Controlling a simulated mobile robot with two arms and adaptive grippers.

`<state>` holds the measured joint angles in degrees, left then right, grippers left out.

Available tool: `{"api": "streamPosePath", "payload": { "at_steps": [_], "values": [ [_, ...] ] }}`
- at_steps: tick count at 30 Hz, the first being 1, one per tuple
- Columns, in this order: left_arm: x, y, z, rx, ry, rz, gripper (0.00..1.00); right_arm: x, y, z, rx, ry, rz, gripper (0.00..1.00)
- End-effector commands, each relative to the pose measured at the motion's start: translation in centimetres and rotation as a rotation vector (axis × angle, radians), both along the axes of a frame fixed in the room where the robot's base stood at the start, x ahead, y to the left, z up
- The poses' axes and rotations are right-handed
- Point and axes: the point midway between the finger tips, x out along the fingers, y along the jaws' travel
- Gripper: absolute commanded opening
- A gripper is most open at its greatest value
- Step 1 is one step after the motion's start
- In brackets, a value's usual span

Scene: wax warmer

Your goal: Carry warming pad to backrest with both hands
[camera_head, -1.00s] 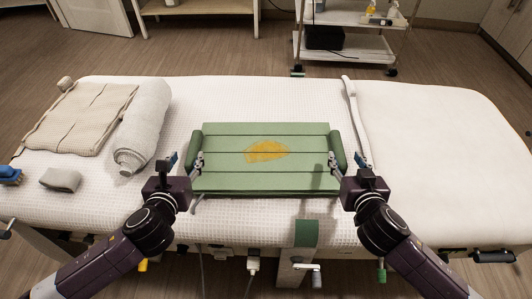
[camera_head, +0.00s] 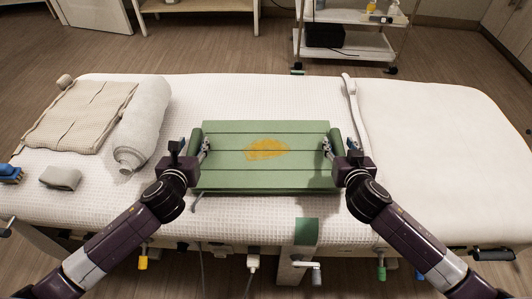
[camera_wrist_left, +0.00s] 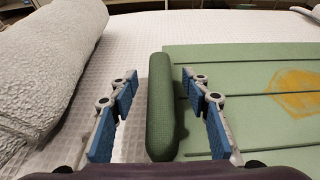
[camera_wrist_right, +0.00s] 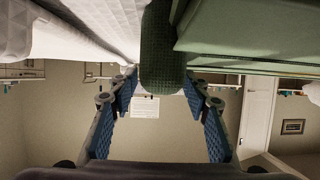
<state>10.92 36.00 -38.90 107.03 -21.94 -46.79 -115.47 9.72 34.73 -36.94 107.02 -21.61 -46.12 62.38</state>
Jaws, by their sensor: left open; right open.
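The warming pad (camera_head: 265,172) is a flat green slatted pad with an orange patch, lying on the white bed. It has a dark green roll along each short side. My left gripper (camera_head: 194,147) is open around the left roll (camera_wrist_left: 162,110), one blue-padded finger on each side, with gaps showing. My right gripper (camera_head: 337,148) is open at the right roll (camera_wrist_right: 161,55), which lies between its fingers in the right wrist view. A smooth white section (camera_head: 440,140) forms the right part of the bed; it looks like the backrest.
A white raised strip (camera_head: 351,115) crosses the bed between pad and smooth section. A rolled towel (camera_head: 143,125), a beige folded cloth (camera_head: 85,115) and a small grey cloth (camera_head: 61,178) lie on the left. A cart (camera_head: 345,45) stands behind the bed.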

Motion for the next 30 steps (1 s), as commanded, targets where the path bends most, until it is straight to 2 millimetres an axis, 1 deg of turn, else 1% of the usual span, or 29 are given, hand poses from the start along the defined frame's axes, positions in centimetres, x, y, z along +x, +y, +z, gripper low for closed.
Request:
{"api": "streamPosePath", "payload": {
  "at_steps": [2,14,26,30],
  "values": [
    [-0.01,-0.01,0.02,0.0,0.0,0.0,0.43,-0.01,0.01,0.0,0.0,0.0,0.0,0.43],
    [-0.04,-0.01,0.01,0.0,0.0,0.0,0.01,-0.02,-0.01,0.02,0.0,0.0,0.0,0.01],
    [-0.06,-0.01,-0.01,0.0,0.0,0.0,0.0,-0.03,-0.01,0.02,0.0,0.0,0.0,0.0],
    [0.01,-0.02,0.27,0.0,-0.003,-0.001,0.0,0.03,0.0,0.29,0.0,-0.003,0.0,0.0]
  ]
}}
